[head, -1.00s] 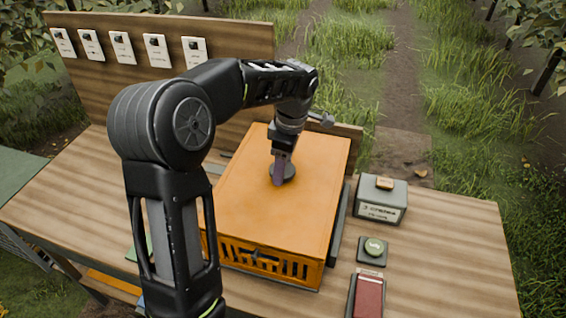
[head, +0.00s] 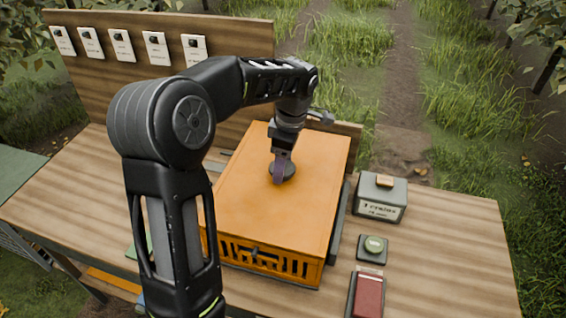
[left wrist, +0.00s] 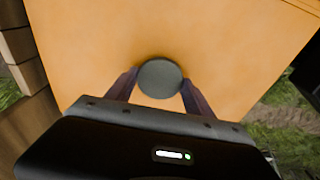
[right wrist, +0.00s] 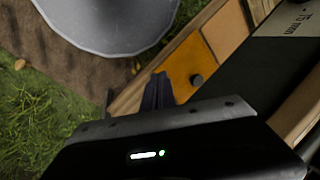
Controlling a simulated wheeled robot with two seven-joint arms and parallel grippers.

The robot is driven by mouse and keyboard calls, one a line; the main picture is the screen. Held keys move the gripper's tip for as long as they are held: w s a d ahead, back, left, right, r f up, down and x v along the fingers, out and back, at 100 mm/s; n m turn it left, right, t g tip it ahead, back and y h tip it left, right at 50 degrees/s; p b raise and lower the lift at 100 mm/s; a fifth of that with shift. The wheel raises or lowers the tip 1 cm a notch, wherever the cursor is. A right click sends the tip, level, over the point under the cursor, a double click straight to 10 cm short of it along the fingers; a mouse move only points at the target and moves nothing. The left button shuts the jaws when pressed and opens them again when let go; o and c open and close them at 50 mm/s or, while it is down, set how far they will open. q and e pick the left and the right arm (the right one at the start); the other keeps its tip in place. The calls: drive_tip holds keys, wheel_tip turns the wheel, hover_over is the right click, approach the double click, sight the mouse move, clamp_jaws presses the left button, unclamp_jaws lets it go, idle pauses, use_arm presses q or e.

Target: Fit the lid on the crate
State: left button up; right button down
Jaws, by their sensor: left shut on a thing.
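The orange lid (head: 305,215) lies flat over the top of the orange slatted crate (head: 265,263) on the bench. Its round dark knob (left wrist: 160,78) stands at the middle of the lid. My left gripper (head: 279,175) reaches down from above and is shut on the knob, with one finger on each side in the left wrist view (left wrist: 159,92). Any gap between lid and crate is too small to tell. My right gripper (right wrist: 157,92) shows only in the right wrist view, with its fingers together and nothing between them.
A backboard (head: 130,60) with several cards rises behind. A grey round vessel (right wrist: 110,15) is near my right gripper. The bench's right end is clear.

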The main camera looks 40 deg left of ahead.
sight(287, 168)
use_arm(q)
drive_tip(key=shift+f+b, duration=0.5)
drive_tip(key=shift+f, duration=0.1)
idle(0.6)
drive_tip(key=o, duration=1.4)
drive_tip(key=r+p, duration=0.1)
drive_tip(key=r, duration=0.1)
drive_tip(key=r+p, duration=0.3)
drive_tip(key=shift+w+d+r, duration=0.1)
drive_tip(key=shift+d+r, duration=0.2)
drive_tip(key=shift+d+r+p, duration=0.15)
drive_tip(key=shift+r+p, duration=0.7)
drive_tip(key=shift+r, duration=0.55)
drive_tip(key=shift+w+d+r, duration=0.1)
drive_tip(key=shift+d+r, duration=0.1)
drive_tip(key=shift+r, duration=1.1)
